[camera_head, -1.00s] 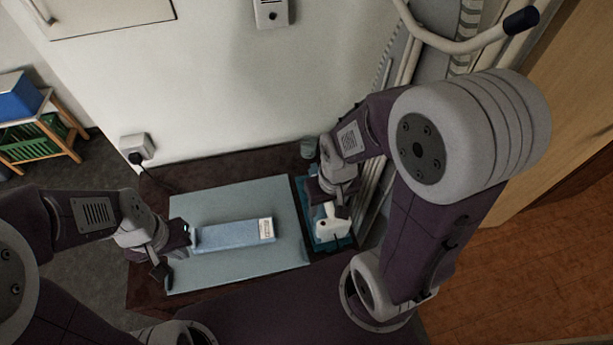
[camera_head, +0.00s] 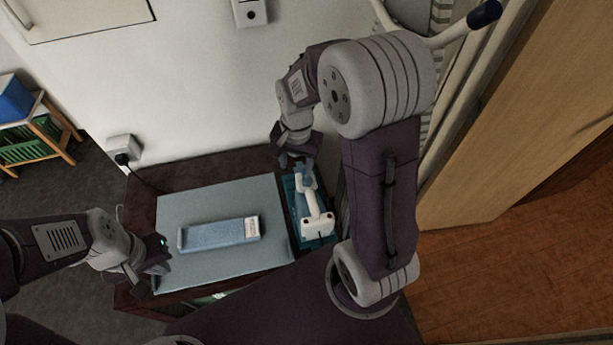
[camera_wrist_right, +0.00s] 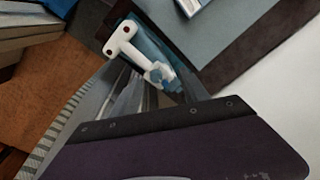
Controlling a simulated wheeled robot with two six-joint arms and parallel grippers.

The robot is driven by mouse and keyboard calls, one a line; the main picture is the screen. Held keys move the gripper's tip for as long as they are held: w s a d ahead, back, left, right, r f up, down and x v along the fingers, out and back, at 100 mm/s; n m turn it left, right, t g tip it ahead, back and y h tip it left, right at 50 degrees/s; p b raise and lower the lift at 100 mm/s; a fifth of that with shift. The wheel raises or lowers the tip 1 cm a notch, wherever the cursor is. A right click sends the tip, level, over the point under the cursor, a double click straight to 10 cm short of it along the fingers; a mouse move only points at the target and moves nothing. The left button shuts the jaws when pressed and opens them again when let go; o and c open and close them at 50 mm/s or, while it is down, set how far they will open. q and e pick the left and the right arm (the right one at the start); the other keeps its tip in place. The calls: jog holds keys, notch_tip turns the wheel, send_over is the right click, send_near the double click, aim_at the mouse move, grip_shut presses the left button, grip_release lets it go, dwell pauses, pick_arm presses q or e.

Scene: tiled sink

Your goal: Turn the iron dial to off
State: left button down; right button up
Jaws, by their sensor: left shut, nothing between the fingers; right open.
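The iron (camera_head: 316,218) is white and blue and lies on a teal tray (camera_head: 295,222) at the right of the dark table in the head view. Its white body also shows in the right wrist view (camera_wrist_right: 124,40), with a blue part (camera_wrist_right: 163,76) at its near end. I cannot make out the dial or its setting. My right gripper (camera_head: 297,162) is open and empty, just above the far end of the iron. My left gripper (camera_head: 160,268) is shut and empty at the left edge of the pale board (camera_head: 205,262), apart from the iron.
A light blue flat block (camera_head: 215,235) with a white label lies on the pale board. A wall socket (camera_head: 124,150) with a plugged-in cord is behind the table. A wooden shelf (camera_head: 45,135) stands at the left. Pipes and a wooden panel (camera_head: 500,110) are at the right.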

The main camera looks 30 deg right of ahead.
aim_at(307, 180)
jog(key=w+d+f, duration=0.1)
jog(key=f, duration=0.3)
jog(key=d+f+m, duration=0.1)
jog(key=d+f, duration=0.1)
jog(key=f, duration=0.2)
jog(key=w+d+f+m+g, duration=0.1)
jog(key=f, duration=0.4)
jog(key=shift+w+d, duration=0.25)
jog(key=shift+w, duration=0.1)
grip_shut()
jog(key=shift+n+p, duration=0.3)
